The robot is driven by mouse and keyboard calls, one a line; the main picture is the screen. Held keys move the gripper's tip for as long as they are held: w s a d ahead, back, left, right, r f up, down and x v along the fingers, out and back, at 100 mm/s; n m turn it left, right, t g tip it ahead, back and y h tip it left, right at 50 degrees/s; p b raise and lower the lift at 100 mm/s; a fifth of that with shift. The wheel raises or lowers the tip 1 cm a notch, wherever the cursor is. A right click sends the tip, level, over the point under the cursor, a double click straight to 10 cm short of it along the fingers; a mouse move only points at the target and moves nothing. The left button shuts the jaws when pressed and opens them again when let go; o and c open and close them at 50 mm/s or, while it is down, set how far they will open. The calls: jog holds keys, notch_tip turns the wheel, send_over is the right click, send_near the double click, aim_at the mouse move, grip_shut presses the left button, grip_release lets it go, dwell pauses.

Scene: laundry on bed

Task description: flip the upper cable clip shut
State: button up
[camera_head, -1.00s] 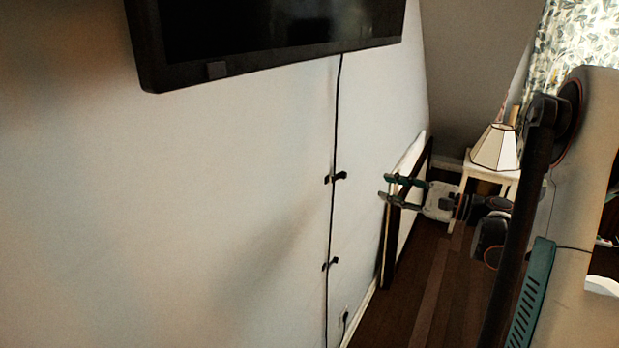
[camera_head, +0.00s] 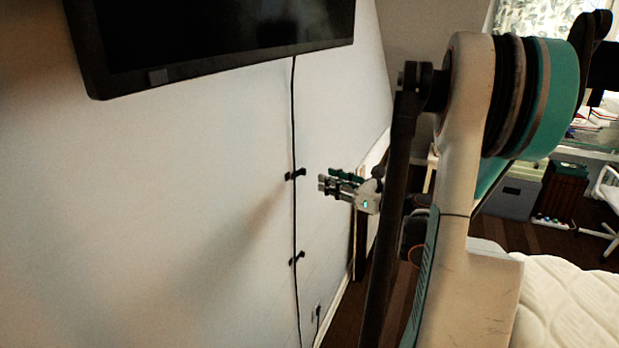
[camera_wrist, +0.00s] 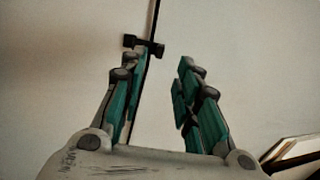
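The upper cable clip (camera_head: 295,175) is a small black piece on the wall, on the black cable (camera_head: 294,120) that runs down from the screen. Its flap sticks out to the right, so it looks open. In the wrist view the clip (camera_wrist: 144,45) is at the top, just past the left fingertip. The lower cable clip (camera_head: 297,258) sits further down the same cable. My gripper (camera_head: 328,180) is just right of the upper clip, apart from it. In the wrist view my gripper (camera_wrist: 158,70) has its fingers apart with nothing between them but wall behind.
A wall-mounted screen (camera_head: 220,45) hangs above. A framed board (camera_head: 362,220) leans on the wall behind my gripper. A bed (camera_head: 570,300) is at the lower right. The wall left of the cable is bare.

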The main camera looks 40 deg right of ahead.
aim_at(306, 172)
jog(key=w, duration=0.2)
jog(key=w+b, duration=0.1)
jog(key=w, duration=0.1)
jog(key=w+a, duration=0.1)
jog(key=w, duration=0.2)
jog(key=shift+w+a, duration=0.1)
jog(key=shift+c, duration=0.2)
grip_shut()
